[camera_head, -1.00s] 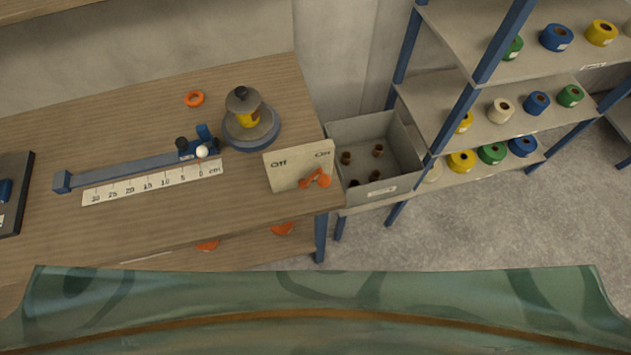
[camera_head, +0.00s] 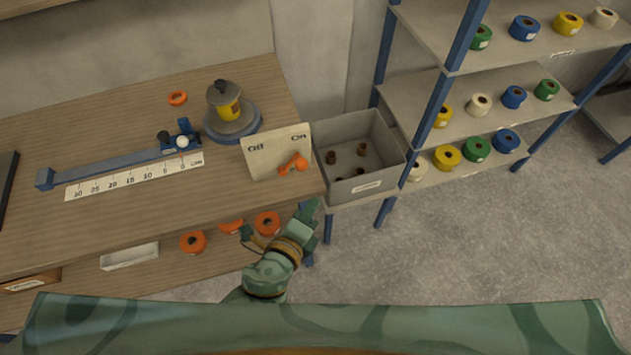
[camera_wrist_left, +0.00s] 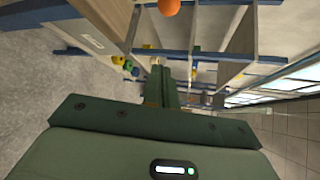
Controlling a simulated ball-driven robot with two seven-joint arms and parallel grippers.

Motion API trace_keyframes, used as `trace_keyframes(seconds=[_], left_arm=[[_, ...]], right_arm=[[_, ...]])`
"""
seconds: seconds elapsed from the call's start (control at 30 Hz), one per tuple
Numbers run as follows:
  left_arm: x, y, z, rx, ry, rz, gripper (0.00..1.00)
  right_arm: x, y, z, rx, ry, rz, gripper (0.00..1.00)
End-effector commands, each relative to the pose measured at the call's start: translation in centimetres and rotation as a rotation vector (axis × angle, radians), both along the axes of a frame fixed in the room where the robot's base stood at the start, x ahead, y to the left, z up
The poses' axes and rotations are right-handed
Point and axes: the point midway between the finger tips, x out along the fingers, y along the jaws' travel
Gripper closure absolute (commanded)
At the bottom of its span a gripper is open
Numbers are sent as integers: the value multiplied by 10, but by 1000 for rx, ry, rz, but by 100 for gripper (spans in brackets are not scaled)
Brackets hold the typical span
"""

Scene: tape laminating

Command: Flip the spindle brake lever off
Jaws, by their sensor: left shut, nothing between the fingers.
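The orange spindle brake lever (camera_head: 293,164) sits on the front of a pale upright plate (camera_head: 262,150) at the table's right end. The plate reads "Off" at left and "On" at right; the lever's larger knob lies toward the "On" side. Behind it stands the spindle (camera_head: 222,99) with a yellow roll on a round blue-grey base. My left gripper (camera_head: 308,210) is shut and empty, in front of the table's front edge, below and apart from the lever. Its shut fingers show in the left wrist view (camera_wrist_left: 160,88). My right gripper is not in view.
A grey bin (camera_head: 375,150) with several brown cores stands right of the plate. A shelf rack (camera_head: 440,90) with coloured tape rolls stands further right. A blue rail (camera_head: 110,167) and a ruler (camera_head: 130,177) lie left on the table. Orange rings (camera_head: 193,241) sit on the lower shelf.

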Motion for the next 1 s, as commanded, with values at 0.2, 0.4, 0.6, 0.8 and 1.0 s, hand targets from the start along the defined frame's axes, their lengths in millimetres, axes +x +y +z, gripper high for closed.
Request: trace_keyframes(seconds=[0.2, 0.4, 0.6, 0.8, 1.0], left_arm=[[0, 2, -3, 42, -11, -6, 100], [1, 2, -4, 40, -9, -5, 100], [19, -6, -10, 39, -9, -5, 100], [56, -21, -23, 38, -9, -5, 100], [92, -36, -35, 37, -7, -5, 100]], right_arm=[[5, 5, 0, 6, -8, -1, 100], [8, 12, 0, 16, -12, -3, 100], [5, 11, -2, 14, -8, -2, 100], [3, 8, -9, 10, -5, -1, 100], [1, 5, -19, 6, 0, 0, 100]])
